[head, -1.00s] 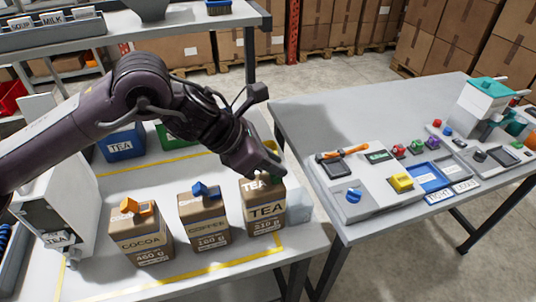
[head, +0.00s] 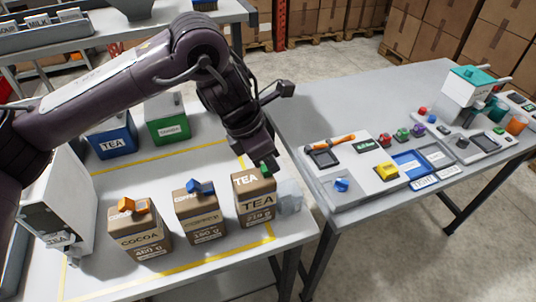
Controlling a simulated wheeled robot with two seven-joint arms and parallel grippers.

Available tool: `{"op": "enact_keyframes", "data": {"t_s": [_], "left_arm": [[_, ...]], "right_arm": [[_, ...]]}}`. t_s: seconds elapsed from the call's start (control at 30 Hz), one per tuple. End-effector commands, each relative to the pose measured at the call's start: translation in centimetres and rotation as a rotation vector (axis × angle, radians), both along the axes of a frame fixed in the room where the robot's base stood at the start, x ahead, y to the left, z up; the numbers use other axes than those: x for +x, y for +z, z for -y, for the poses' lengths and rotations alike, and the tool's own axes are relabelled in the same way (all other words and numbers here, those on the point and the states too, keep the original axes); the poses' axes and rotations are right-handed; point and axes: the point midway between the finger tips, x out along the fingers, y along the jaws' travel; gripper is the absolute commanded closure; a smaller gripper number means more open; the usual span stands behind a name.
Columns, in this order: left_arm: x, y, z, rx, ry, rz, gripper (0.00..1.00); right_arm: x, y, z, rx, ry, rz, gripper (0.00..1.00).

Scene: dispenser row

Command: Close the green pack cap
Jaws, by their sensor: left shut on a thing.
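The tea pack (head: 256,203) is a brown box labelled TEA at the right end of a row of packs. Its green cap (head: 267,170) shows at the top, directly under my left gripper (head: 264,165). My left gripper points down, shut on the green cap at the pack's upper right. The fingers partly hide the cap, so I cannot tell whether it sits flat or tilted. My right gripper is not in view.
A coffee pack (head: 200,219) with a blue cap and a cocoa pack (head: 138,233) with an orange cap stand left of the tea pack. A clear container (head: 289,197) stands close on its right. Blue (head: 112,137) and green (head: 167,122) bins stand behind.

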Motion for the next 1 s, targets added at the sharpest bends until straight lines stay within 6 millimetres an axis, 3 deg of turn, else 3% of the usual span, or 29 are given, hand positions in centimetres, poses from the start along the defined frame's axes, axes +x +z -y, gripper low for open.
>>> {"op": "enact_keyframes", "data": {"t_s": [0.13,0.17,0.3,0.67,1.0], "left_arm": [[0.0,-0.1,-0.1,0.003,0.000,-0.002,1.00],[0.0,-0.1,-0.1,0.002,0.000,-0.002,0.75],[0.0,-0.1,0.0,0.001,0.000,-0.001,0.57],[0.0,0.5,-0.2,-0.001,0.000,0.001,0.56],[-0.6,5.5,-2.1,0.000,0.001,0.004,0.56]], "right_arm": [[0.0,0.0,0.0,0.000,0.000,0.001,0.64],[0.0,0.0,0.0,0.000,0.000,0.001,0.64],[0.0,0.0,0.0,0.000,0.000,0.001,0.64],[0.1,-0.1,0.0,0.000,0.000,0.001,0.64],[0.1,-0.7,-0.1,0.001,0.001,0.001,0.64]]}}
